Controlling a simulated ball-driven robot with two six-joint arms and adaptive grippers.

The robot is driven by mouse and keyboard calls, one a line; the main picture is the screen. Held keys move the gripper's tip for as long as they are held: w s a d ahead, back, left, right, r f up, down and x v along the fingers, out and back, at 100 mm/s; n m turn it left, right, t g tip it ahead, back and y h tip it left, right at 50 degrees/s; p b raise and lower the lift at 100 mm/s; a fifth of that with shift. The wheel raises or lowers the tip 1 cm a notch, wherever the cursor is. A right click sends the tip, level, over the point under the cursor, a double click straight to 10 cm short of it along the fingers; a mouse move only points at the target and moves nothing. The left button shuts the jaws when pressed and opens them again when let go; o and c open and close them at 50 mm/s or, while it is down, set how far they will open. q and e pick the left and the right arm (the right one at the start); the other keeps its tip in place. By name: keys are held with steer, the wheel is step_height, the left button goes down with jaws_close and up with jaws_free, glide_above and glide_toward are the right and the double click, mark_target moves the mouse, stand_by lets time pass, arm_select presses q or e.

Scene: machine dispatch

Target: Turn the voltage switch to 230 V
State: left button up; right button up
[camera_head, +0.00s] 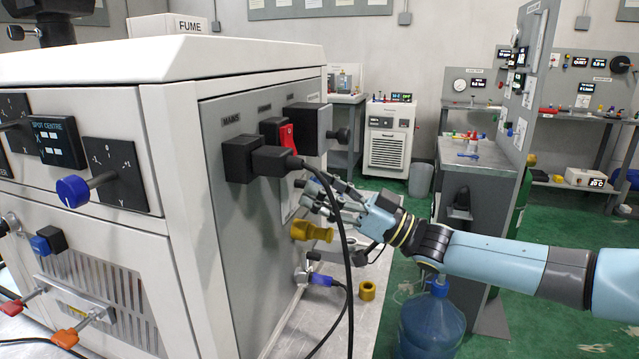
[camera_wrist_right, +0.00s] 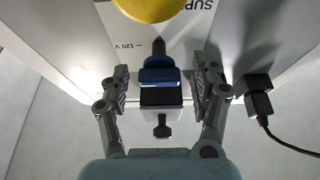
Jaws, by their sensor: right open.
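In the right wrist view a small switch with a blue body (camera_wrist_right: 160,73) and a dark pointed tip stands on a white plate (camera_wrist_right: 95,25). The tip points up the picture, near a printed "120 V" mark; no 230 V mark shows. My right gripper (camera_wrist_right: 163,78) is open, with one finger on each side of the blue body and a visible gap to each. My left gripper is not in view.
Black plugs (camera_head: 272,160) with cables stick out above my right gripper; a plug (camera_wrist_right: 256,88) also shows in the wrist view. A yellow knob (camera_head: 310,231) juts out below it. A yellow round part (camera_wrist_right: 150,6) is at the wrist view's top. A blue water bottle (camera_head: 430,325) stands below my arm.

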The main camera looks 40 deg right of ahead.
steer(key=shift+w+a+r, duration=0.1)
steer(key=shift+w+a, duration=0.05)
steer(key=shift+w, duration=0.25)
steer(key=shift+s, duration=0.1)
steer(key=shift+c, duration=0.6)
steer(key=c, duration=1.1)
